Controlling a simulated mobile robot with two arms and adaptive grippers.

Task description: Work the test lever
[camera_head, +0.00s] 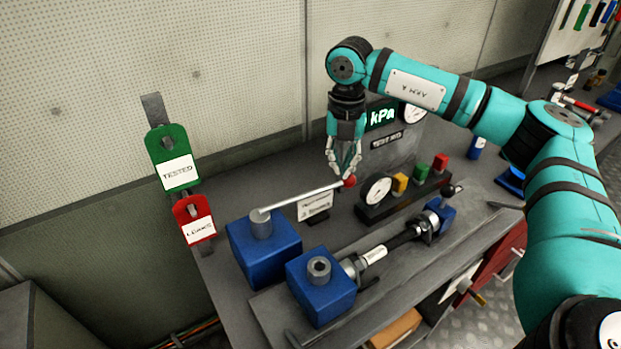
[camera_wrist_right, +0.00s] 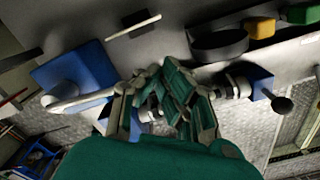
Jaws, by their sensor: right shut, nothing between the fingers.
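The test lever (camera_head: 305,198) is a silver rod on a blue block (camera_head: 264,255). It slants up to the right and ends in a red knob (camera_head: 350,181). My right gripper (camera_head: 343,175) points down, its fingertips right at the knob in the head view. It is shut, with nothing between the fingers; whether it touches the knob I cannot tell. In the right wrist view the lever (camera_wrist_right: 82,99) runs from the blue block (camera_wrist_right: 72,72) towards the gripper (camera_wrist_right: 168,100), and the fingers hide its far end. My left gripper is out of view.
A second blue block (camera_head: 322,292) with a cylinder assembly (camera_head: 375,254) lies in front. A gauge (camera_head: 377,191) with coloured buttons stands right of the knob. A kPa display (camera_head: 383,117) stands behind. Green TESTED (camera_head: 177,172) and red LEAKS (camera_head: 198,228) tags hang at left.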

